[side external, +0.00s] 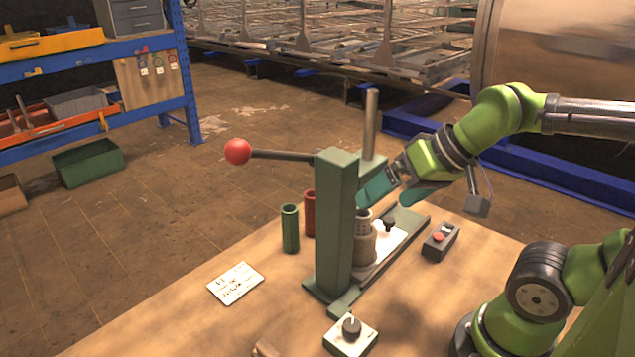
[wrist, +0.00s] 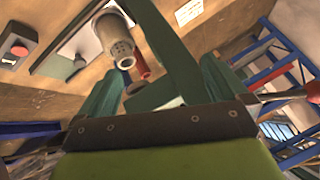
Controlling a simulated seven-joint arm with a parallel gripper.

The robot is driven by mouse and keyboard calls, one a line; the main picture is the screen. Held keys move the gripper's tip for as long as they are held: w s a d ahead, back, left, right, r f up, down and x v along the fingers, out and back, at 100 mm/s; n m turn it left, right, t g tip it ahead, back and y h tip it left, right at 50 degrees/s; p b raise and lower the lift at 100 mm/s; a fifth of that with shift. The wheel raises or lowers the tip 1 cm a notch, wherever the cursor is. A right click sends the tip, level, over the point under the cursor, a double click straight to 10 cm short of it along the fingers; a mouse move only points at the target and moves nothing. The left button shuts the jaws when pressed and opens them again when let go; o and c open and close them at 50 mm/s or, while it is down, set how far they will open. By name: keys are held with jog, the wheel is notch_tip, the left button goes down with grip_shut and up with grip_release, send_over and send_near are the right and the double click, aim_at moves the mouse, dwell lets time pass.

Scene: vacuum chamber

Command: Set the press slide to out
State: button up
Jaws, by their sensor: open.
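The green arbor press (side external: 335,220) stands upright on the wooden table. Its press slide (side external: 395,238), a pale plate on a green track with a black knob (side external: 389,223), lies low beside the column. A grey cylindrical piece (side external: 362,243) stands at the slide's column end. The slide (wrist: 58,50) and its knob (wrist: 78,62) also show in the wrist view, left of the perforated cylinder (wrist: 115,40). My gripper (side external: 388,200), with teal fingers, is open beside the press column, above the slide. Nothing shows between its fingers. The exact gap to the knob is unclear.
The press lever ends in a red ball (side external: 238,151) on the left. A button box (side external: 440,241) is right of the slide; a dial box (side external: 350,335) and a card (side external: 235,283) are nearer.

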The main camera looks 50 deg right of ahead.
jog(key=shift+c, duration=0.5)
jog(key=shift+r, duration=0.3)
jog(key=shift+c, duration=1.2)
jog(key=r, duration=0.7)
jog(key=d+r, duration=0.1)
jog(key=r, duration=0.3)
jog(key=shift+w, duration=0.35)
jog(key=c, duration=0.4)
jog(key=m+g+h, duration=0.2)
jog(key=m+g, duration=0.3)
jog(key=g, duration=0.2)
send_over(390, 219)
notch_tip(390, 219, down, 14)
jog(key=shift+c, duration=0.2)
notch_tip(390, 219, down, 17)
jog(key=shift+a+f, duration=0.1)
jog(key=shift+f, duration=0.05)
grip_shut()
